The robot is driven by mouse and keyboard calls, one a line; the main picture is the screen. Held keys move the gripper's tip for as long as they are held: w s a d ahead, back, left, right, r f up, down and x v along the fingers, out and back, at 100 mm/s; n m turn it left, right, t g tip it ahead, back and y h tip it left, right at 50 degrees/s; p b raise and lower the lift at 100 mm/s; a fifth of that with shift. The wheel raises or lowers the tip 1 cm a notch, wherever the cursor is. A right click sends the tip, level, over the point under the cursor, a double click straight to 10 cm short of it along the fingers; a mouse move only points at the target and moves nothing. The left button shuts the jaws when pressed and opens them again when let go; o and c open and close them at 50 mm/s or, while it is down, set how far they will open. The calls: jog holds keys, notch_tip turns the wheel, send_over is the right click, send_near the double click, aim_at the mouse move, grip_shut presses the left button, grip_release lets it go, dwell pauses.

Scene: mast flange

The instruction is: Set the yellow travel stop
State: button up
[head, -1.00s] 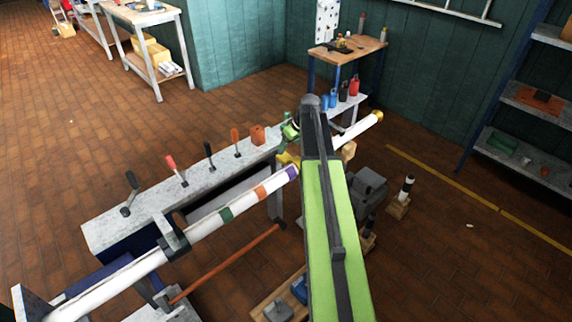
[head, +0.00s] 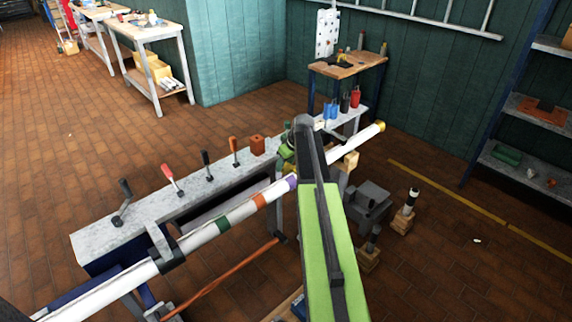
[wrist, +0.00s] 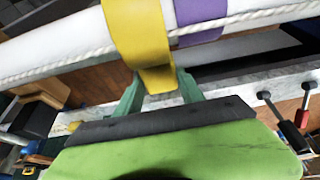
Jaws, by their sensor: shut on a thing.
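The yellow travel stop (wrist: 138,35) is a band around the white mast (wrist: 60,45), with a tab hanging below it. In the wrist view it sits just left of the purple band (wrist: 198,20). My gripper (wrist: 158,88) has its green fingers on either side of the tab and is shut on it. In the head view my green arm hides most of the gripper and stop.
A grey bench (head: 190,195) with several levers runs left of the mast. A red-brown rod (head: 225,278) lies below the mast. Brick floor is open on the right.

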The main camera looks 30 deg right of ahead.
grip_shut()
jog(key=w+d, duration=0.1)
jog(key=d, duration=0.9)
jog(key=shift+w+d, duration=0.2)
jog(key=shift+d, duration=0.05)
jog(key=o, duration=1)
grip_release()
